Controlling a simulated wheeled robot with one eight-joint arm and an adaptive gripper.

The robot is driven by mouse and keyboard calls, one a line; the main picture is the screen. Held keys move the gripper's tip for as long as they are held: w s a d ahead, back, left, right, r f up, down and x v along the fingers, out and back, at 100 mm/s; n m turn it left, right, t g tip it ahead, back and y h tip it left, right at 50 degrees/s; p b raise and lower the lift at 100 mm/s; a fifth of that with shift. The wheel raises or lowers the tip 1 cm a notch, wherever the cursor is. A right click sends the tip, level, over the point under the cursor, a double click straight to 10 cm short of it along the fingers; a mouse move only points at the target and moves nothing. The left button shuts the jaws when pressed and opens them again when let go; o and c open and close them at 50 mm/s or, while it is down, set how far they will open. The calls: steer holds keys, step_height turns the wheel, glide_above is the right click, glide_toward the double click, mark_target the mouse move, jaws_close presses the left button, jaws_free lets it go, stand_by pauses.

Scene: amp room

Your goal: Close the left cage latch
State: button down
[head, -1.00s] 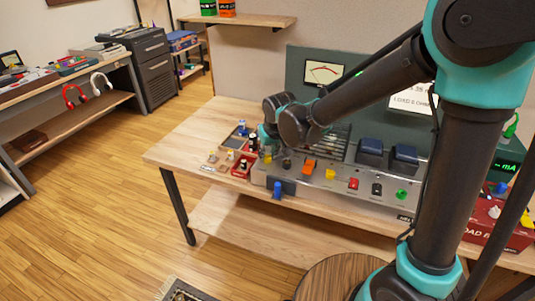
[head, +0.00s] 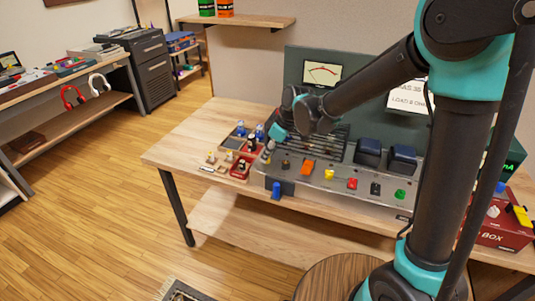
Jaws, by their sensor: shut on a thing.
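The metal amplifier chassis (head: 312,180) sits on the wooden workbench, with a dark slatted cage (head: 325,143) on top. My gripper (head: 267,153) points down at the chassis's left end, beside the cage's left side. It is small in the head view and is shut on a small part there. The left cage latch cannot be made out separately; the gripper and wrist cover that area.
Trays with small parts (head: 240,165) stand just left of the chassis. Colored knobs and switches (head: 330,174) line its front, and two dark blocks (head: 368,152) stand right of the cage. A red box (head: 500,225) is at right. The bench's left end (head: 185,148) is clear.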

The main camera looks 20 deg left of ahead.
steer(key=shift+n, duration=0.4)
steer(key=c, duration=1.3)
jaws_free()
steer(key=shift+o, duration=0.2)
steer(key=v, duration=1.2)
steer(key=shift+w, duration=0.2)
steer(key=shift+s, duration=0.1)
